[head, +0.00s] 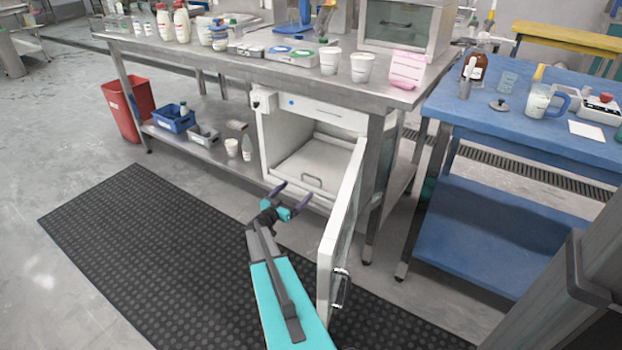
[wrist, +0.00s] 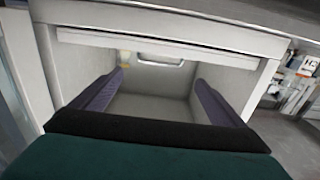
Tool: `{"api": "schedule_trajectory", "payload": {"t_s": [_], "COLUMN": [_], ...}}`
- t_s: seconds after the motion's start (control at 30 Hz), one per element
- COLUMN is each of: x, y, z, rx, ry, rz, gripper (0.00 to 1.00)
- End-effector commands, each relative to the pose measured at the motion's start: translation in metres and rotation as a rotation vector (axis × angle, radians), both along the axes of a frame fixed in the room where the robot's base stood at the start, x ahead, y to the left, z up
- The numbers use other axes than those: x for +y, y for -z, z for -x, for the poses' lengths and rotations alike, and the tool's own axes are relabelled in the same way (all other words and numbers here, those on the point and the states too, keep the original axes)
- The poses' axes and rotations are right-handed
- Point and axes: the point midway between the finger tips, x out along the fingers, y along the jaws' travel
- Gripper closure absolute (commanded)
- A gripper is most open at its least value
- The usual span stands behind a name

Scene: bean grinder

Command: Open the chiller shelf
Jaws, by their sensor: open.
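The chiller (head: 275,140) is a white cabinet under the steel workbench. Its door (head: 343,225) stands wide open, swung out to the right. Inside, near the bottom, lies a pale shelf (head: 318,165) with a small bar handle (head: 311,183) on its front. The shelf appears to be inside the cabinet. My gripper (head: 291,197) is open and empty in front of the cabinet opening, left of the door, with its dark purple fingers toward the handle. In the wrist view the handle (wrist: 160,61) shows beyond and between the spread fingertips (wrist: 161,78), apart from them.
The open door stands close to the right of my arm. The workbench (head: 225,52) above carries cups, bottles and boxes. Its lower shelf at left holds a blue bin (head: 174,120). A blue table (head: 560,140) stands at right. The black floor mat (head: 130,220) is clear at left.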

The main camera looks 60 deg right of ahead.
Motion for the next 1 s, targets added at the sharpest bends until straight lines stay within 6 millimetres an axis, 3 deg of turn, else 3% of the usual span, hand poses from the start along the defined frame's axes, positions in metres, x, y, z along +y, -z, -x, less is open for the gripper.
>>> {"api": "schedule_trajectory", "payload": {"t_s": [0.7, 1.0], "x": [-0.098, -0.125], "y": [0.003, 0.001], "z": [0.001, 0.001], "rx": [-0.001, 0.0], "ry": [0.002, 0.0], "rz": [0.001, 0.0], "gripper": [0.07, 0.07]}}
